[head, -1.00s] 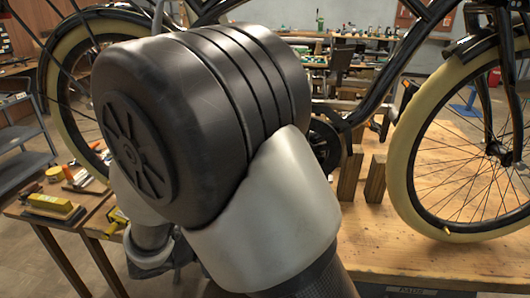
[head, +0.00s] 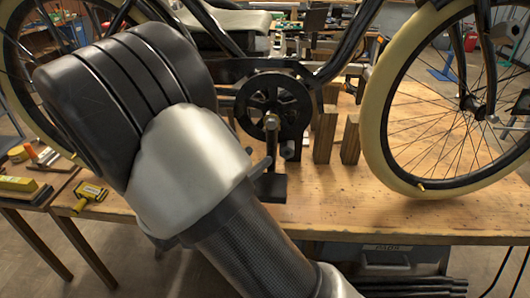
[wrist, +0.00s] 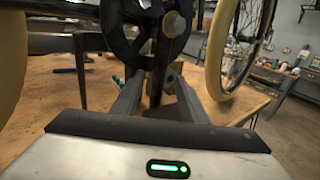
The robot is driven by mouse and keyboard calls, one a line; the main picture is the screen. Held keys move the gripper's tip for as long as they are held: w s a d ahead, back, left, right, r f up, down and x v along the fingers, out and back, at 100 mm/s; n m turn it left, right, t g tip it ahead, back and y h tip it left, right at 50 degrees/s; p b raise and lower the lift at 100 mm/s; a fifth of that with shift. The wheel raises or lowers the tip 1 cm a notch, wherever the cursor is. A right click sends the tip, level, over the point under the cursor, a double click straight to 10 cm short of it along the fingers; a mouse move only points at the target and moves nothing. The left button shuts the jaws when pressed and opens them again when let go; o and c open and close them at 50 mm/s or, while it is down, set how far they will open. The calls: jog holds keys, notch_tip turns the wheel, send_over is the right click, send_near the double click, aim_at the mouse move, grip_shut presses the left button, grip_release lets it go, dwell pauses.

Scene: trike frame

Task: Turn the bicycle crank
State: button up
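The bicycle crank (head: 270,145) is a dark arm hanging down from a bolt in front of the black chainring (head: 285,97). A black pedal (head: 270,188) is at its low end. The crank arm (wrist: 161,50) also shows in the wrist view, running down in front of the chainring (wrist: 120,30). My gripper (wrist: 157,88) is open, with one grey finger on each side of the crank's lower part. I cannot tell if either finger touches it. In the head view, my arm hides most of my gripper.
The bicycle stands over a wooden workbench (head: 430,215), its cream-tyred wheel (head: 378,130) at the right. Wooden blocks (head: 326,135) stand right of the chainring. A yellow tool (head: 88,194) lies at the left. The bench's right part has bare room.

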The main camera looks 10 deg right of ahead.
aim_at(268, 148)
jog(key=x, duration=0.5)
grip_shut()
